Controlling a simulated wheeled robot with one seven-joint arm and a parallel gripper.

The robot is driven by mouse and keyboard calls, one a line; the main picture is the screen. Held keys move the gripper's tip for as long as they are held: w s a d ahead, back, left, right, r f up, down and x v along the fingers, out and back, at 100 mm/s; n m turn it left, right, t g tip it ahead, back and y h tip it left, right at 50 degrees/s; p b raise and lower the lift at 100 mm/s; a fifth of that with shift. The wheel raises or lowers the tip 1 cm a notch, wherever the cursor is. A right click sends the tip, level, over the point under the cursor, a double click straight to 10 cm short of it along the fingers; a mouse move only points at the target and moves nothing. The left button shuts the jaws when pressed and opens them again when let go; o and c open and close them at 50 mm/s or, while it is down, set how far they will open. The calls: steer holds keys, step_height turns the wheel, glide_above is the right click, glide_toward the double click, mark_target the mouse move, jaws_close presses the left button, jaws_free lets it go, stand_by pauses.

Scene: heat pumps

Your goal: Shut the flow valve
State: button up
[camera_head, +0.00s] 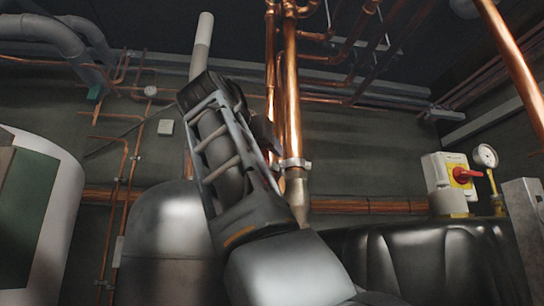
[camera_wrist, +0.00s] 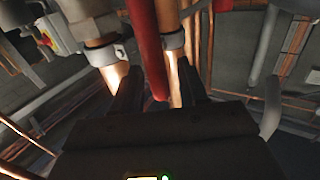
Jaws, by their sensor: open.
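In the wrist view a long red bar (camera_wrist: 149,50), which looks like a valve handle, runs down from the top edge between two copper pipes. My gripper (camera_wrist: 158,75) is open, with one dark finger on each side of the bar's lower end. I cannot tell whether either finger touches it. The valve body is not clearly visible. In the head view my arm rises through the middle and hides most of my gripper and the handle. The vertical copper pipes (camera_head: 292,90) stand just right of the arm.
A white box with a red and yellow rotary switch (camera_head: 463,174) and a round gauge (camera_head: 485,156) are at the right. A black rounded tank (camera_head: 430,255) stands below them. A grey cylinder (camera_head: 165,235) is left of my arm. A white tank (camera_head: 60,220) is at far left.

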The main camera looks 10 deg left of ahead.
jaws_close()
steer(key=shift+s+d+f+b, duration=0.1)
steer(key=shift+d+f+b, duration=0.05)
steer(key=shift+b, duration=0.2)
stand_by(0.3)
